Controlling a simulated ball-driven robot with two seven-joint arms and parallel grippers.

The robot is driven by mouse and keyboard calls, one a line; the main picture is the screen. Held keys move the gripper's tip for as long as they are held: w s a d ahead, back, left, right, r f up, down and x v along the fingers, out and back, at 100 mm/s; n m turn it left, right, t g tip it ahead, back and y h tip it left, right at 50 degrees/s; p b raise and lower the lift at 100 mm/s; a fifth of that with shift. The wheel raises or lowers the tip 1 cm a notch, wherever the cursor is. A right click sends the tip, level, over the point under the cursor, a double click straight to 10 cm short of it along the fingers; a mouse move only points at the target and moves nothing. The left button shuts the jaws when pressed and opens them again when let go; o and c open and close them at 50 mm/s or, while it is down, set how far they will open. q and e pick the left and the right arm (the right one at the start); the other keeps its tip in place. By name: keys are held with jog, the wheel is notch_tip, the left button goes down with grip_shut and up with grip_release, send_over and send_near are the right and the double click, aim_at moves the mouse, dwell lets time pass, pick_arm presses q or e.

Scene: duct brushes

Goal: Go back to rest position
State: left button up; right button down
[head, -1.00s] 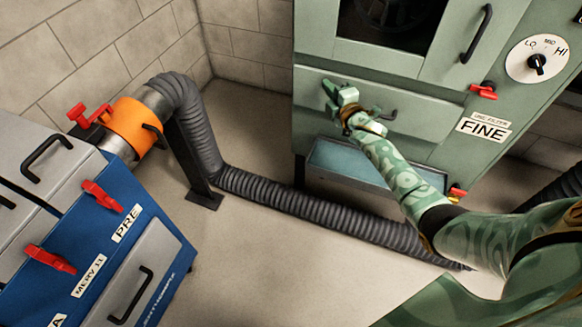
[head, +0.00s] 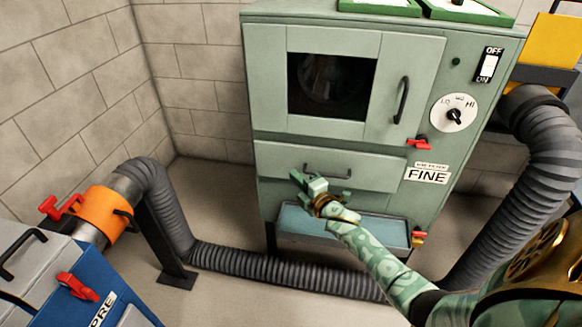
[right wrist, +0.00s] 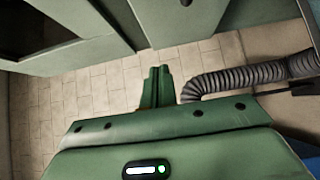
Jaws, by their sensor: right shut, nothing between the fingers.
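My right gripper (head: 302,181) is shut and empty. In the head view it appears in front of the lower drawer of the green cabinet (head: 420,75), overlapping the left end of that drawer's dark handle (head: 341,172). I cannot tell how far it is from the drawer face. In the right wrist view the two green fingers (right wrist: 158,86) lie together over the tiled floor, with nothing between them. My left gripper is not in view.
A ribbed grey duct (head: 285,272) runs along the floor from an orange collar (head: 110,212) by the blue unit (head: 120,308) at lower left. A light blue tray (head: 300,222) sits under the drawer. Bare floor (head: 225,303) shows at the front.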

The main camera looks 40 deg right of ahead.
pick_arm(q)
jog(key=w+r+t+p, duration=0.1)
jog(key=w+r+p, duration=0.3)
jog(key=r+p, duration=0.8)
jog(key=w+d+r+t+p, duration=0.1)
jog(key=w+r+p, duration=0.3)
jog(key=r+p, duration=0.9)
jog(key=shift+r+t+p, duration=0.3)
jog(key=shift+p, duration=0.8)
pick_arm(e)
jog(key=s+a+f+m+g, duration=0.4)
jog(key=s+a+g, duration=0.1)
jog(key=s, duration=1.5)
jog(key=s+a+f+m+g, duration=0.4)
jog(key=s+a+m+g, duration=0.1)
jog(key=s, duration=1.5)
jog(key=s+a+f+m+g+y, duration=0.1)
jog(key=s+a+f+m+g, duration=0.3)
jog(key=s, duration=1.6)
jog(key=a+g, duration=0.2)
jog(key=g, duration=0.1)
jog(key=shift+s+f+m, duration=0.2)
jog(key=shift+s+m, duration=0.1)
jog(key=shift+s, duration=0.05)
jog(key=shift+a, duration=0.1)
